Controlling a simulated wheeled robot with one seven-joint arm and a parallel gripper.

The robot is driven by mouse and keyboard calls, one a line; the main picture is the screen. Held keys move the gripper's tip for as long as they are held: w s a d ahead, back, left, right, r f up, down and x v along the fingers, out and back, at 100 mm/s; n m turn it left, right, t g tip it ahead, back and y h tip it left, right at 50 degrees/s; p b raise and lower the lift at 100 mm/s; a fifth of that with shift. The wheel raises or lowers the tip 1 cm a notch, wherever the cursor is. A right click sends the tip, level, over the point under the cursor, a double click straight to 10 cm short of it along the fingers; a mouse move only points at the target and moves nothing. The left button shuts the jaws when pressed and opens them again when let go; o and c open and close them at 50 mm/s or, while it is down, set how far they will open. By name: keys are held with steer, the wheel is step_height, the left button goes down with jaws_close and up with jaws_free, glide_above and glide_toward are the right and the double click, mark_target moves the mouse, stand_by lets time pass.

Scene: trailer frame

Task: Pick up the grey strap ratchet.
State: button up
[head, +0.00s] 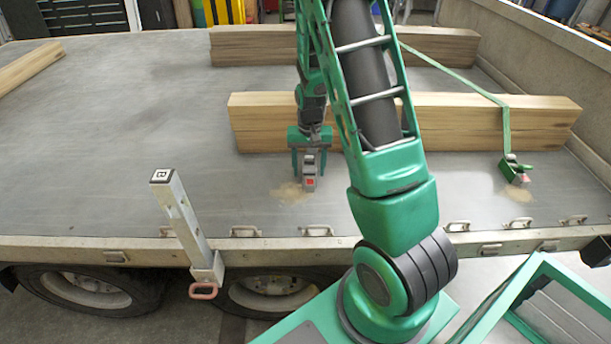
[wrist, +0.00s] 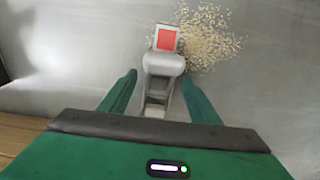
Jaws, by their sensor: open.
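The grey strap ratchet (head: 310,172) stands on the trailer bed in front of the nearer wooden beam, and it carries a red square label. In the wrist view the ratchet (wrist: 163,65) lies between and beyond the fingertips, its lower part between the two fingers. My gripper (head: 312,170) points down over it with one finger on each side. The wrist view shows my gripper (wrist: 160,85) open, with gaps between both fingers and the ratchet. The ratchet's near end is partly hidden by the gripper body.
Sawdust (wrist: 208,38) lies beside the ratchet. Wooden beams (head: 480,122) lie behind it, one crossed by a green strap (head: 505,125) ending in a green ratchet (head: 514,168) at right. A metal post (head: 182,220) stands at the front left edge.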

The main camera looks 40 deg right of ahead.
steer(key=shift+f, duration=0.25)
steer(key=shift+c, duration=0.6)
steer(key=c, duration=1.3)
steer(key=shift+o, duration=0.2)
